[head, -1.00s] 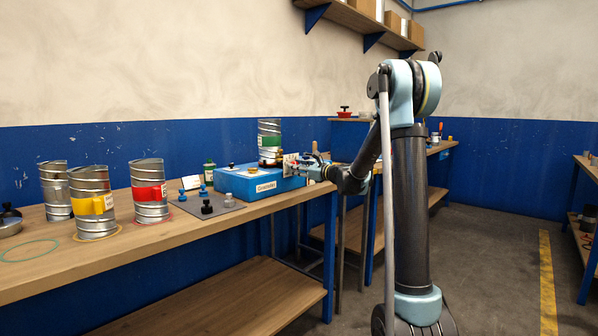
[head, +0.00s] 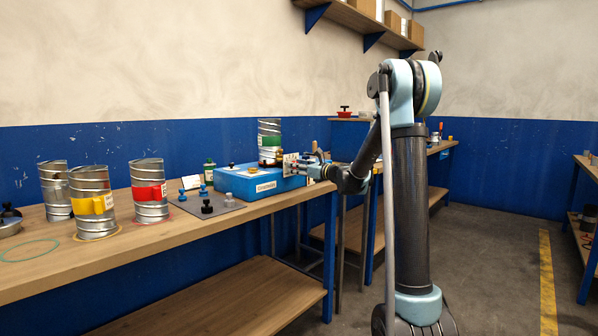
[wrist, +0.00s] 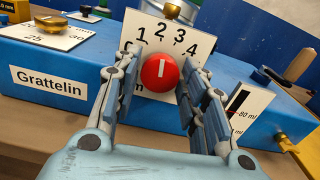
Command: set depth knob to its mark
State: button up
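The red round knob (wrist: 159,72) sits on a white dial plate (wrist: 199,46) numbered 1 to 4, on the front of the blue box (wrist: 62,68) labelled "Grattelin". The knob's white pointer line stands nearly upright in the wrist view, toward the 2. Part of the scale is hidden behind my fingers, and I cannot make out a separate target mark. My gripper (wrist: 159,79) is open, with one finger on each side of the knob. A narrow gap shows at the left; contact at the right is unclear. The box (head: 236,183) also shows in the head view, with my gripper at its right end.
A white plate with a black and red level strip (wrist: 240,104) stands right of the dial, near a brass fitting (wrist: 298,147). A brass knob on a plate (wrist: 51,24) is at upper left. Duct cans (head: 95,223) and a grey mat (head: 222,204) occupy the bench left of the box.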

jog(key=shift+o, duration=0.3)
jog(key=shift+d, duration=0.1)
jog(key=v, duration=1.1)
jog(key=shift+s+d, duration=0.3)
jog(key=shift+f, duration=0.1)
jog(key=s+d+n, duration=0.3)
jog(key=d+n, duration=0.1)
jog(key=n, duration=0.4)
jog(key=x, duration=1.7)
jog(key=shift+r, duration=0.2)
jog(key=shift+s, duration=0.1)
jog(key=shift+c, duration=0.6)
jog(key=c, duration=0.9)
